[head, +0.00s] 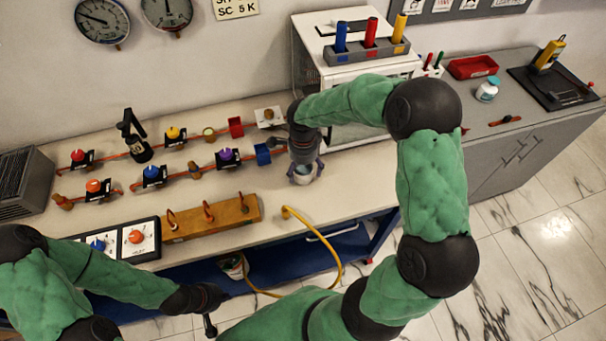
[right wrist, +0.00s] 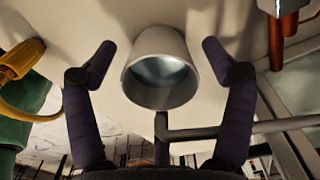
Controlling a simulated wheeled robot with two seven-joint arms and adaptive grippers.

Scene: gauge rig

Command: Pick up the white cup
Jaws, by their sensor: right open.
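The white cup (head: 303,174) stands on the beige workbench (head: 350,165) near its front edge, mostly hidden under my right gripper (head: 305,168) in the head view. In the right wrist view the cup (right wrist: 160,88) has its open mouth facing the camera. My right gripper (right wrist: 159,52) is open, with one dark finger on each side of the cup. Gaps show between both fingers and the cup's wall. My left gripper (head: 208,312) hangs low, in front of the bench; its fingers are too unclear to judge.
A wooden block (head: 210,218) and a yellow hose (head: 325,238) are at the front. A white cabinet (head: 308,65) stands behind.

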